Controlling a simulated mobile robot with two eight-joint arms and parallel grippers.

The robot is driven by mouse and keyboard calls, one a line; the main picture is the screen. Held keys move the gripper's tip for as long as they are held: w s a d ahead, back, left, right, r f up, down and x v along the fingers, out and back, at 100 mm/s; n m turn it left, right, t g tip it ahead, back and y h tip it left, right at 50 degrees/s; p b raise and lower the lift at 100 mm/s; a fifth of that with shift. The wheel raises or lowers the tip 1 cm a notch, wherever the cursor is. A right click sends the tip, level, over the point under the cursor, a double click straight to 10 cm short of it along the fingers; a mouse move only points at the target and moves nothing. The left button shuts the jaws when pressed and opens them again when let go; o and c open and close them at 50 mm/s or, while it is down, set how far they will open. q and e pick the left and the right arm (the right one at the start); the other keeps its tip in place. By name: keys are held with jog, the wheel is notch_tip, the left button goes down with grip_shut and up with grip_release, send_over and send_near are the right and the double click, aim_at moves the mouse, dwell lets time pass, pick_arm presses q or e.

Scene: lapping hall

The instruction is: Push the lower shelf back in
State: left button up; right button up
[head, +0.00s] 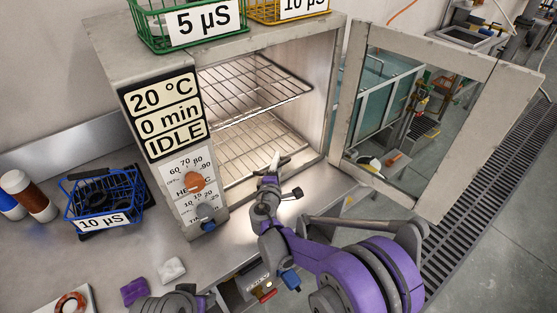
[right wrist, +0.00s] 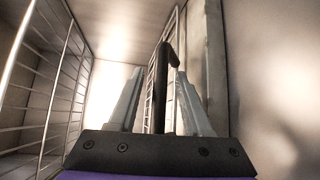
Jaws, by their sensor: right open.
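The drying oven (head: 115,60) stands with its door open to the right. Inside, the wire lower shelf (head: 240,160) lies below the wire upper shelf (head: 245,85). My right gripper (head: 272,160) is at the front of the lower shelf, with its fingers pointing into the oven. In the right wrist view its two fingers (right wrist: 158,95) are apart, with a dark upright bar (right wrist: 162,85) between them. I cannot tell whether they touch the shelf. The gripper hides part of the lower shelf's front edge. My left gripper does not show.
The open glass door (head: 440,120) stands to the right of my right arm. A green basket (head: 150,40) and a yellow basket (head: 262,12) sit on top of the oven. A blue basket (head: 70,190), bottles (head: 35,200) and sponges (head: 172,268) are on the bench at left.

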jog(key=shift+x, duration=1.2)
grip_shut()
dwell(0.6)
